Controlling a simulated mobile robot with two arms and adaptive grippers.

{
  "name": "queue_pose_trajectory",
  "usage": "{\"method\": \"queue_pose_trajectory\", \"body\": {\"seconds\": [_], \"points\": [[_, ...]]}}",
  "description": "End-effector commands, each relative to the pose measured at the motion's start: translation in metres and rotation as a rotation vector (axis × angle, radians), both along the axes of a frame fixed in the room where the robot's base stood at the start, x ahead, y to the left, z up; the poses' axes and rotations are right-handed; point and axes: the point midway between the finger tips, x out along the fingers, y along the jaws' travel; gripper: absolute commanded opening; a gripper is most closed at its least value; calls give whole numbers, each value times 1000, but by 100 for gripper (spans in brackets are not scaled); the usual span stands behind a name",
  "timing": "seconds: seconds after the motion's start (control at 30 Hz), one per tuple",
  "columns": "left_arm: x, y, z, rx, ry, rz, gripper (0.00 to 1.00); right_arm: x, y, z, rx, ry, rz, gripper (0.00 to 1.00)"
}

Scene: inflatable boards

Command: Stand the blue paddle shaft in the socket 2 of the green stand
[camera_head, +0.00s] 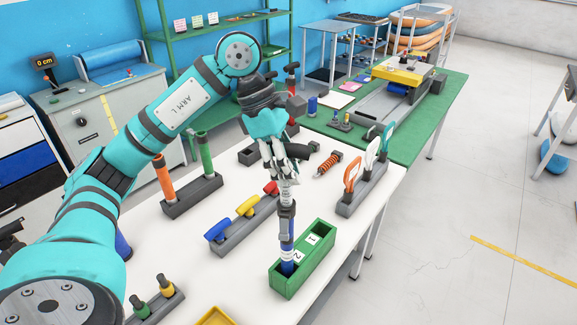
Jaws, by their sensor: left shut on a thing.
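The blue paddle shaft (287,228) is upright, with grey and dark fittings along its upper part. My left gripper (287,178) is shut on its upper end. The green stand (310,264) lies on the white table below, with number labels 1 and 2 on top. Socket 2 is at the near end, socket 1 at the far end. The shaft's lower end, with a pale band, meets the stand at socket 2, and blue shows in the opening there. How deep it sits cannot be told. My right gripper is not in view.
A grey rack with blue, yellow and red pieces (246,233) stands left of the stand. A rack with orange, white and green handled tools (360,190) stands behind right. A rack with orange and green grips (190,196) is farther left. The table's right edge is close to the stand.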

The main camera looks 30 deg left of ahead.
Motion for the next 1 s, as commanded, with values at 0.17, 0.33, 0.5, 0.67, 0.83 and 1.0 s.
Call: {"method": "queue_pose_trajectory", "body": {"seconds": [0.17,0.33,0.5,0.67,0.83,1.0], "points": [[0,0,-6,0,-1,0,0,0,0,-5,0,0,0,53],[0,0,-10,0,-1,0,0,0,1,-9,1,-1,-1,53],[0,0,-14,0,-1,0,0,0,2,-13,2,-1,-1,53],[0,0,-18,0,-1,0,0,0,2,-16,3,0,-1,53],[0,0,-22,0,0,0,0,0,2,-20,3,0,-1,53],[0,0,-27,0,0,0,0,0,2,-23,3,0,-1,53]]}}
